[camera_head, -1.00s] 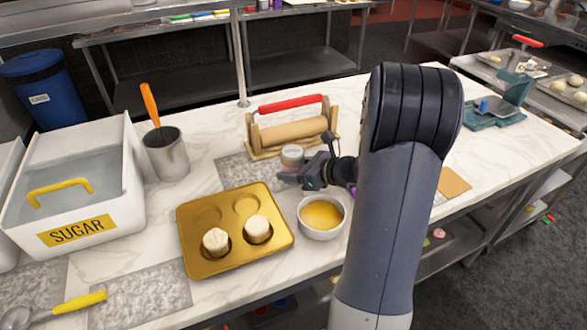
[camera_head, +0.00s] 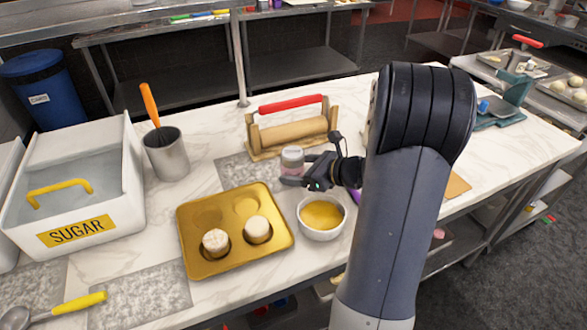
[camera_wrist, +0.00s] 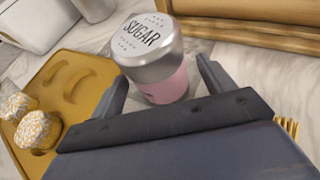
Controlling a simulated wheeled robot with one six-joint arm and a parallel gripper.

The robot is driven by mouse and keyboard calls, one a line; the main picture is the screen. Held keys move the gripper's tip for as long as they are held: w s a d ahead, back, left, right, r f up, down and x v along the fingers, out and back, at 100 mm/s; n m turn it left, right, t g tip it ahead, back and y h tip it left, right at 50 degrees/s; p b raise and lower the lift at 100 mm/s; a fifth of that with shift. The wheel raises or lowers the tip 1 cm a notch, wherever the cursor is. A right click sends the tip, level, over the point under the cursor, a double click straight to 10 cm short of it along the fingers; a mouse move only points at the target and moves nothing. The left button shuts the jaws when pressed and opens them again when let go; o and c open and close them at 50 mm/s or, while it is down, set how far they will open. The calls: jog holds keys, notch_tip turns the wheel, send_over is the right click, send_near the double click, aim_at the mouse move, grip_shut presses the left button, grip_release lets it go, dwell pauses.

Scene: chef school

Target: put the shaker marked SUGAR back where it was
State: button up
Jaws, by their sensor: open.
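The shaker marked SUGAR (camera_wrist: 150,50) has a silver lid and a pink body. It stands upright on the counter in the wrist view. In the head view the shaker (camera_head: 292,158) is in front of the rolling pin stand, on or by a grey speckled patch (camera_head: 232,171). My gripper (camera_head: 292,181) is low at the shaker, reaching in from the right. In the wrist view its two fingers (camera_wrist: 160,85) are apart, one on each side of the shaker's body, with visible gaps. The shaker's base is partly hidden by my gripper.
A gold muffin tin (camera_head: 190,262) with two white-topped pieces lies left of my gripper. A white bowl of yellow liquid (camera_head: 322,214) stands close below it. The rolling pin on its wooden stand (camera_head: 292,131) is behind. A white bin labelled SUGAR (camera_head: 120,225) and a metal cup (camera_head: 166,155) are left.

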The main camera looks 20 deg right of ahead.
jog(key=v, duration=1)
jog(key=shift+s, duration=0.1)
jog(key=x, duration=1.2)
jog(key=shift+f, duration=0.4)
jog(key=shift+r, duration=1.45)
